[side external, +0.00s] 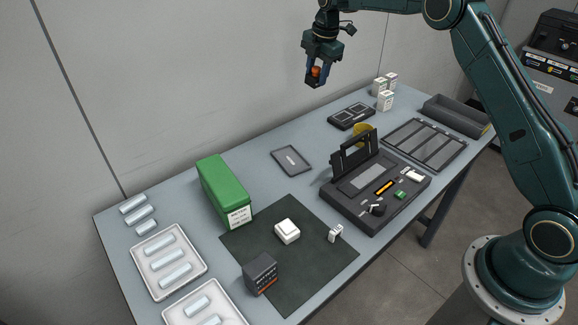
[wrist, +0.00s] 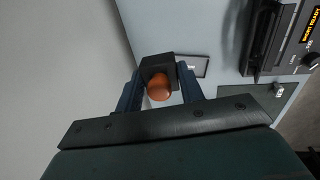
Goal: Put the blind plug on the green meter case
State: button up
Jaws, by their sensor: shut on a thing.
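The green meter case (side external: 222,188) stands on the table, left of the dark mat, with a white label on its near end. My gripper (side external: 315,74) is high above the back of the table, to the right of the case and well clear of it. It is shut on a small orange-brown rounded piece, which I take to be the blind plug (side external: 316,71). The plug also shows in the wrist view (wrist: 160,87), between the fingers of my gripper (wrist: 160,84). The case does not show in the wrist view.
A black splicer (side external: 350,207) with a raised lid stands right of the dark mat (side external: 310,270). The mat bears a white box (side external: 287,231) and a dark box (side external: 260,273). White trays (side external: 144,262) lie front left. A small grey tray (side external: 291,160) lies behind the mat.

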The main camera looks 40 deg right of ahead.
jog(key=a+r, duration=0.2)
jog(key=a, duration=0.7)
jog(key=a+r, duration=0.3)
jog(key=a, duration=0.6)
notch_tip(320, 180, up, 4)
jog(key=g, duration=0.1)
send_over(228, 183)
jog(key=shift+s+a, duration=0.1)
jog(key=shift+s, duration=0.05)
jog(key=shift+f, duration=0.1)
notch_tip(228, 183, down, 20)
jog(key=shift+r, duration=0.1)
jog(key=o, duration=1.2)
jog(key=shift+c, duration=0.2)
